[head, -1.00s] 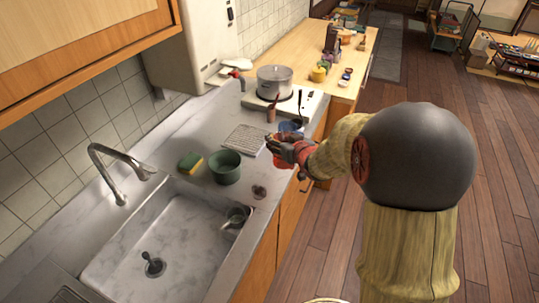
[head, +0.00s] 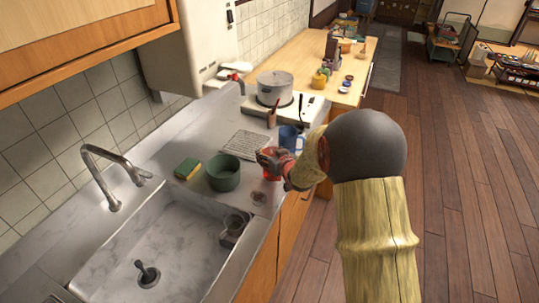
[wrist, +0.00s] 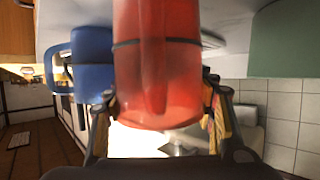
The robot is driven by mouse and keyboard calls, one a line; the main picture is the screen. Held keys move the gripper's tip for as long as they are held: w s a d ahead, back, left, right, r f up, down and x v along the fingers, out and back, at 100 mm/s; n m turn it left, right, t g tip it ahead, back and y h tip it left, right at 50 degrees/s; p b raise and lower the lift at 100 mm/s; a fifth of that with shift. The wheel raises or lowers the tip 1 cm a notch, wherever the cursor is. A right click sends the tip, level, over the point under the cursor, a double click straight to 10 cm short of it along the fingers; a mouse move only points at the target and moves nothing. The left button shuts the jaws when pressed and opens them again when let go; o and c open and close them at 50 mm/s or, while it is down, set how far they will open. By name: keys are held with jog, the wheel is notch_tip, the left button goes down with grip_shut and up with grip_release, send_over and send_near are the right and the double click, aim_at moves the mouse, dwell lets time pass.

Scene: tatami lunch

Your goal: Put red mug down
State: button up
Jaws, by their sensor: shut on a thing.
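The red mug (wrist: 157,85) fills the middle of the wrist view, between the two fingers of my gripper (wrist: 160,118). My gripper is shut on it. In the head view the red mug (head: 271,168) shows at the counter's front side, partly hidden by my gripper (head: 274,160). It is at or just above the counter top (head: 232,198); I cannot tell whether it touches. A blue mug (head: 291,138) stands close behind it, and this mug also shows left of the red one in the wrist view (wrist: 92,60).
A dark green bowl (head: 223,174) is left of the red mug. A sponge (head: 188,168) and a drying mat (head: 245,144) lie nearby. The sink (head: 165,262) is in front, holding a metal cup. A pot (head: 275,88) stands on the stove at the back.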

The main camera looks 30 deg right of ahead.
jog(key=shift+r, duration=0.1)
jog(key=o, duration=1.6)
jog(key=shift+o, duration=0.4)
